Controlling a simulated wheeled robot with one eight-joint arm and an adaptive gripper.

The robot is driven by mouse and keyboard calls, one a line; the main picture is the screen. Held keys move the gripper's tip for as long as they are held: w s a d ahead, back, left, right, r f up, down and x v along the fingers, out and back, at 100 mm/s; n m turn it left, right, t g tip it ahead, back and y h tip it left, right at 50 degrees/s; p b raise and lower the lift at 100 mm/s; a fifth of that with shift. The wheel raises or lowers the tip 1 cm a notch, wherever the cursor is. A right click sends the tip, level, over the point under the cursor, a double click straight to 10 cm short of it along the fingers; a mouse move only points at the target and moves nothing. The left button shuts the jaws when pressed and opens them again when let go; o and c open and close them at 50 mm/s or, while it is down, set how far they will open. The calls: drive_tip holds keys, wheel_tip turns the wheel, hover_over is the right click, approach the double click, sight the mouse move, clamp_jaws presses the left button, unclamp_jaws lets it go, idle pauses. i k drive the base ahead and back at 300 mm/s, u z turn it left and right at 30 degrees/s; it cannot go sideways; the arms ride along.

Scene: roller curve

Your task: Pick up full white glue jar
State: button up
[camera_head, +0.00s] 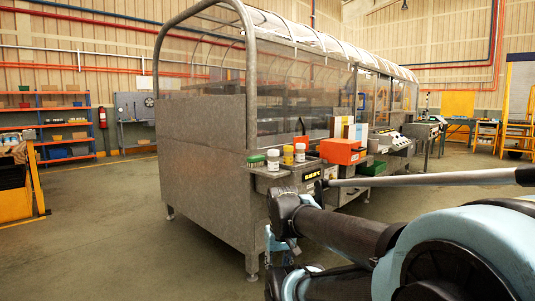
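Several small jars stand in a row on the grey ledge (262,181) at the machine's near corner. One jar (273,160) is pale with a green lid. One jar (288,154) has a yellowish lid and a light body. One jar (300,153) looks white, with a pale lid and a yellowish lower part. They are too small for me to tell which is the full white glue jar. My arm (345,228) reaches in from the lower right, with its bent joint below and in front of the ledge. My gripper's fingers do not show.
An orange box (342,151) sits right of the jars, with a green bin (373,168) beyond it. A grey bar (425,180) crosses in front of the machine at right. A lit display (312,174) is on the ledge front. The floor at left (120,235) is clear.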

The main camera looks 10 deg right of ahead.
sight(300, 154)
drive_tip(key=z, duration=0.1)
drive_tip(key=i, duration=1.15)
drive_tip(key=z, duration=0.5)
